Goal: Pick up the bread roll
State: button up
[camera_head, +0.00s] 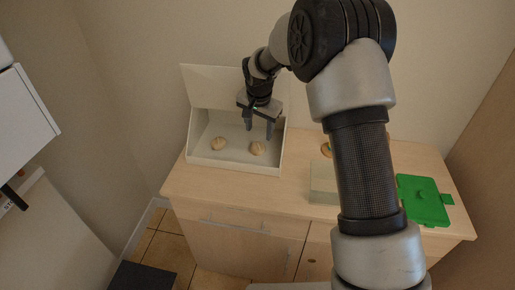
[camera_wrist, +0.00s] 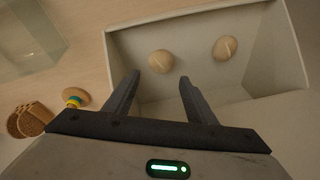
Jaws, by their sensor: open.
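Two round tan bread rolls lie apart on the floor of an open white box (camera_head: 212,163). The right roll (camera_head: 257,148) also shows in the wrist view (camera_wrist: 159,61), and the left roll (camera_head: 218,143) shows there further right (camera_wrist: 225,47). My gripper (camera_head: 259,132) is open and empty, pointing down over the box. In the wrist view its two fingertips (camera_wrist: 159,78) stand on either side of the line to the right roll, just short of it in the picture. The roll's height gap to the fingers is hard to judge.
The box's raised lid (camera_head: 215,85) stands behind it. A clear glass container (camera_head: 323,185) and a green lid (camera_head: 424,200) are on the wooden counter (camera_head: 240,187) to the right. Box walls surround the rolls.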

send_over(258, 145)
jog(key=s, duration=0.2)
jog(key=x, duration=0.4)
jog(key=shift+s+d+f, duration=0.2)
jog(key=shift+s+f, duration=0.1)
jog(key=shift+f, duration=0.1)
jog(key=shift+a+x, duration=0.2)
jog(key=shift+x, duration=2.4)
jog(key=c, duration=0.7)
